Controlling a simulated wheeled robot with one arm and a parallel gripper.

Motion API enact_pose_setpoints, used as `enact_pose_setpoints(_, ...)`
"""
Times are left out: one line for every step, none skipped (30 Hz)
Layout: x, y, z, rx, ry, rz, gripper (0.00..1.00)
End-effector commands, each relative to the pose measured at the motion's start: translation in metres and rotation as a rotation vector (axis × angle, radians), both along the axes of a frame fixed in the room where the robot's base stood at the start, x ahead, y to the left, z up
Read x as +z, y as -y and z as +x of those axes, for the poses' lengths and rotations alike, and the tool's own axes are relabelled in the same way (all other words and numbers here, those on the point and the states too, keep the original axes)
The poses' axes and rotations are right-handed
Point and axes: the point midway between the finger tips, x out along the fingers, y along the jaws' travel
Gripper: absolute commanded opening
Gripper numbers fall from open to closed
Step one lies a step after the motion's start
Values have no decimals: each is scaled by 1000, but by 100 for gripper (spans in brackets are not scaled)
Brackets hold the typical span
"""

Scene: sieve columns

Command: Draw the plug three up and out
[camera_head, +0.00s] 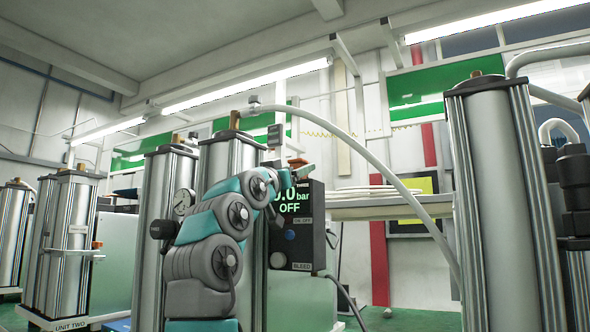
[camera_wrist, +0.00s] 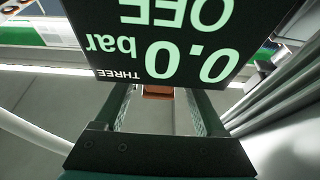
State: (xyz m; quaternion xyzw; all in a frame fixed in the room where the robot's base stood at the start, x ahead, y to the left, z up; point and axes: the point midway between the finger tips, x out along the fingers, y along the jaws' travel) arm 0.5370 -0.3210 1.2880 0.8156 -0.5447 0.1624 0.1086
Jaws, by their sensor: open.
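The panel marked THREE (camera_head: 291,226) stands right of my arm and reads 0.0 bar, OFF. It also fills the top of the wrist view (camera_wrist: 160,35), upside down. An orange piece (camera_head: 297,161), seemingly plug three, shows at the panel's top edge. In the wrist view a small orange-brown block (camera_wrist: 158,92), apparently the same piece, shows between my fingers at the panel's edge. My gripper (camera_wrist: 157,100) is open, one finger on each side of the block, with gaps visible. The panel hides the fingertips. I cannot tell the block's depth relative to them.
A large column (camera_head: 497,190) stands at the right. A pale hose (camera_head: 385,165) arches across. UNIT TWO (camera_head: 70,250) is at the left. A shelf (camera_head: 390,205) is behind.

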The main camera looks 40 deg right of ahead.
Motion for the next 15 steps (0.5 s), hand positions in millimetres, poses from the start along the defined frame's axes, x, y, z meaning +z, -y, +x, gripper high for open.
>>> enact_pose_setpoints(0, 0, 0, 0, 0, 0, 72)
enact_pose_setpoints(0, 0, 0, 0, 0, 0, 72)
enact_pose_setpoints(0, 0, 0, 0, 0, 0, 72)
enact_pose_setpoints(0, 0, 0, 0, 0, 0, 72)
enact_pose_setpoints(0, 0, 0, 0, 0, 0, 70)
enact_pose_setpoints(0, 0, 0, 0, 0, 0, 66)
enact_pose_setpoints(0, 0, 0, 0, 0, 0, 62)
enact_pose_setpoints(0, 0, 0, 0, 0, 0, 59)
enact_pose_setpoints(0, 0, 0, 0, 0, 0, 55)
enact_pose_setpoints(0, 0, 0, 0, 0, 0, 51)
enact_pose_setpoints(0, 0, 0, 0, 0, 0, 48)
enact_pose_setpoints(0, 0, 0, 0, 0, 0, 43)
enact_pose_setpoints(0, 0, 0, 0, 0, 0, 40)
enact_pose_setpoints(0, 0, 0, 0, 0, 0, 36)
enact_pose_setpoints(0, 0, 0, 0, 0, 0, 32)
